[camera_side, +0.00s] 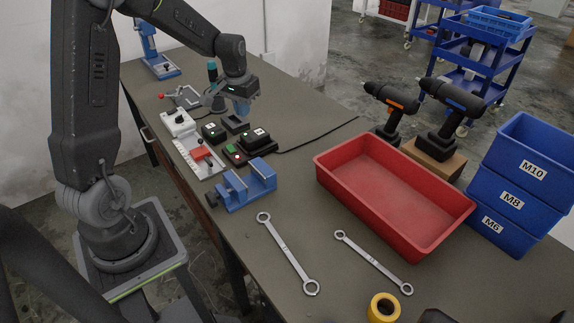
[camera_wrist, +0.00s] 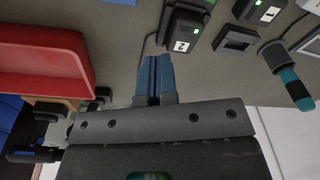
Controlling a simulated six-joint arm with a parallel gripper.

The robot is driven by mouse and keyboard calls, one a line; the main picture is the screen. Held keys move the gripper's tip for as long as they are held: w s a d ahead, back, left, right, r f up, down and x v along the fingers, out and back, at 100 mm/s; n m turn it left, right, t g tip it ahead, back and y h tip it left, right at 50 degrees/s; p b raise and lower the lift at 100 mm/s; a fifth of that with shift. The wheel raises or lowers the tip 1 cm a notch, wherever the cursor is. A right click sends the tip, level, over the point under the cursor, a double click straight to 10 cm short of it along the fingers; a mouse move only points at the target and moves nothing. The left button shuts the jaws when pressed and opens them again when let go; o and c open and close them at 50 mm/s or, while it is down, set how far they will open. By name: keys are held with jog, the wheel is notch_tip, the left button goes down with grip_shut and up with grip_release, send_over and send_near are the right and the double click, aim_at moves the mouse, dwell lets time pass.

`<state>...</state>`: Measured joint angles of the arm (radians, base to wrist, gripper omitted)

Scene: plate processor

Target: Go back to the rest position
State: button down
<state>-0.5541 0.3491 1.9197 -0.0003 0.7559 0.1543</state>
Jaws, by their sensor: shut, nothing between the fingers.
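My gripper (camera_side: 243,106) is above the far part of the grey table, over the group of small black stations. In the wrist view its two blue fingers (camera_wrist: 153,78) lie side by side, shut with nothing between them. The black station marked 2 (camera_side: 255,140) is below and in front of the gripper in the side view. It also shows beyond the fingertips in the wrist view (camera_wrist: 182,32). The black station marked 1 (camera_side: 213,132) and a small black holder (camera_side: 235,124) are close by. The gripper seems clear of them, but its exact height is hard to tell.
A blue vise (camera_side: 247,187), a white device (camera_side: 178,123) and a teal-handled tool (camera_side: 212,72) stand around the stations. A red tray (camera_side: 332,163), two drills (camera_side: 448,108), two wrenches (camera_side: 287,255) and stacked blue bins (camera_side: 518,190) occupy the right and front.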

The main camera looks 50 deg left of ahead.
jog(key=s+d+r+m+t, duration=0.1)
jog(key=s+d+r, duration=0.1)
jog(key=d+r, duration=0.55)
jog(key=s+d+r+m+t, duration=0.1)
jog(key=s+d+r, duration=0.2)
jog(key=s+d, duration=0.4)
jog(key=s+d+r+m+t, duration=0.2)
jog(key=s+d+r, duration=0.1)
jog(key=s+d, duration=0.5)
jog(key=shift+s+d+m+h, duration=0.15)
jog(key=shift+s+m+h, duration=0.15)
jog(key=shift+s+h, duration=0.15)
